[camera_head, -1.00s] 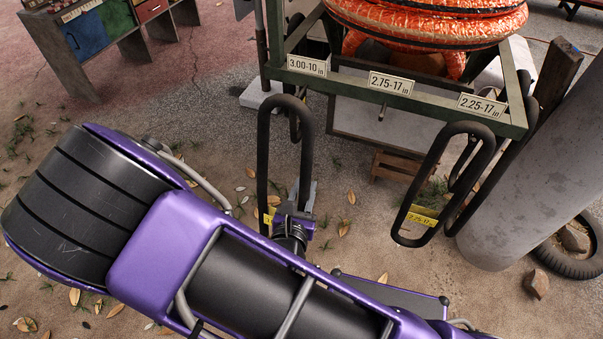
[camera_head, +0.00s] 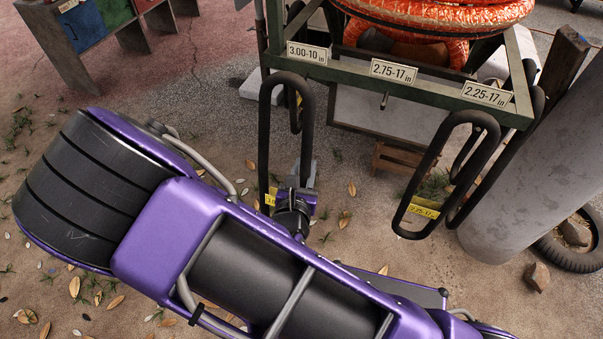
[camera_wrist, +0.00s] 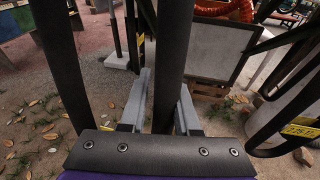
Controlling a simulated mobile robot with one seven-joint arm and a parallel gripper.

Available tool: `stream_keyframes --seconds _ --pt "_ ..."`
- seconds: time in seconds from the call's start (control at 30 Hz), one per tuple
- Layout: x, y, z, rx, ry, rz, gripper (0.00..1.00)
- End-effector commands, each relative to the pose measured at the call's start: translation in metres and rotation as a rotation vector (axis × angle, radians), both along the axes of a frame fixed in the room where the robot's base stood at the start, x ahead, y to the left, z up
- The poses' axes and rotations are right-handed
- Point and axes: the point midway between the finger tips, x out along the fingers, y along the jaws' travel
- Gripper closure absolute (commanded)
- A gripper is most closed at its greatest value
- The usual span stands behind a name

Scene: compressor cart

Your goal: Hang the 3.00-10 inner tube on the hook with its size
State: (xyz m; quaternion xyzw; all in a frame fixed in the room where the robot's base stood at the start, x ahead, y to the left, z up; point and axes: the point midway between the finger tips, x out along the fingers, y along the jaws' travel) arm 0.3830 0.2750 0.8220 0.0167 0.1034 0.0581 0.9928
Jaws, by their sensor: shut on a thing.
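My gripper (camera_head: 297,192) is shut on the right side of a long black inner tube (camera_head: 264,130). In the wrist view my gripper (camera_wrist: 160,105) has a grey finger on each side of that tube (camera_wrist: 173,50). The tube's yellow tag (camera_head: 270,198) is partly hidden; only its start, "3.0", reads. The tube stands upright, its top just below the white 3.00-10 in label (camera_head: 307,53) on the green rack rail (camera_head: 345,70). I cannot tell whether it rests on the hook. The hook under that label is hidden by the tube.
A bare peg (camera_head: 384,101) is under the 2.75-17 label (camera_head: 394,72). A tube with a 2.25-17 tag (camera_head: 423,207) hangs under the 2.25-17 label (camera_head: 486,94). A concrete post (camera_head: 515,185) stands right. Orange wrapped tubes (camera_head: 430,15) lie above the rail.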

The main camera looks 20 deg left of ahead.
Motion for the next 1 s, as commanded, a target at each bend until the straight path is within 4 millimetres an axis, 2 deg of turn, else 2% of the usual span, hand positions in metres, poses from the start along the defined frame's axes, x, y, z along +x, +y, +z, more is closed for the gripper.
stream_keyframes --seconds 1.0 --pt "0.059 -0.005 -0.010 0.001 -0.002 0.000 1.00"
